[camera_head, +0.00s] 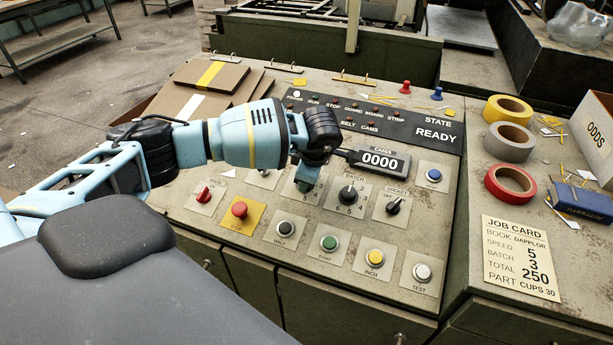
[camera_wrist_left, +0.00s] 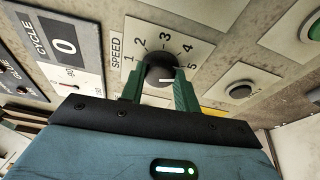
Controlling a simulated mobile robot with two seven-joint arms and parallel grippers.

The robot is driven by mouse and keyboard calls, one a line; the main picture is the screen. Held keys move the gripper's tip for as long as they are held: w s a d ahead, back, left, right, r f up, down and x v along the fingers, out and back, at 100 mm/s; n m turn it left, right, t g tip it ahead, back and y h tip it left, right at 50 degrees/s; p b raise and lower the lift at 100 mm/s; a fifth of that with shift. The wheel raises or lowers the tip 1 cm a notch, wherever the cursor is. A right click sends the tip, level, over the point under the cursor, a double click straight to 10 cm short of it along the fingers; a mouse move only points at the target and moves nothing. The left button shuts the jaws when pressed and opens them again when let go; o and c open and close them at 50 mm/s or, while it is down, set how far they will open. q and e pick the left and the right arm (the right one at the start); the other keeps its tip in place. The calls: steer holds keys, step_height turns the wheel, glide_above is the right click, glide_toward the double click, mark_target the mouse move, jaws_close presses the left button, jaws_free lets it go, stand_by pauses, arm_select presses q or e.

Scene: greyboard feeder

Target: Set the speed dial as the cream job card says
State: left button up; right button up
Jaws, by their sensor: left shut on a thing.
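The cream job card (camera_head: 522,258) lies on the right bench and reads speed 5, batch 3, total 250. The speed dial (camera_wrist_left: 160,66) is a black round knob on a pale plate marked 1 to 5. My left gripper (camera_wrist_left: 158,88) is shut on the knob, with one green finger on each side. A white line on the knob points to the right, roughly toward the 5 side; its exact setting is unclear. In the head view my left gripper (camera_head: 306,184) covers most of the speed dial. My right gripper is out of view.
The batch dial (camera_head: 348,194) and a socket switch (camera_head: 394,206) sit right of the speed dial. A red stop button (camera_head: 239,209) and several push buttons are along the front. Tape rolls (camera_head: 508,108) stand on the right bench. The display (camera_head: 378,160) reads 0000.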

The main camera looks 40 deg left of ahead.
arm_select(q)
steer(key=o, duration=1)
steer(key=shift+c, duration=0.2)
steer(key=v, duration=0.8)
steer(key=shift+f, duration=0.15)
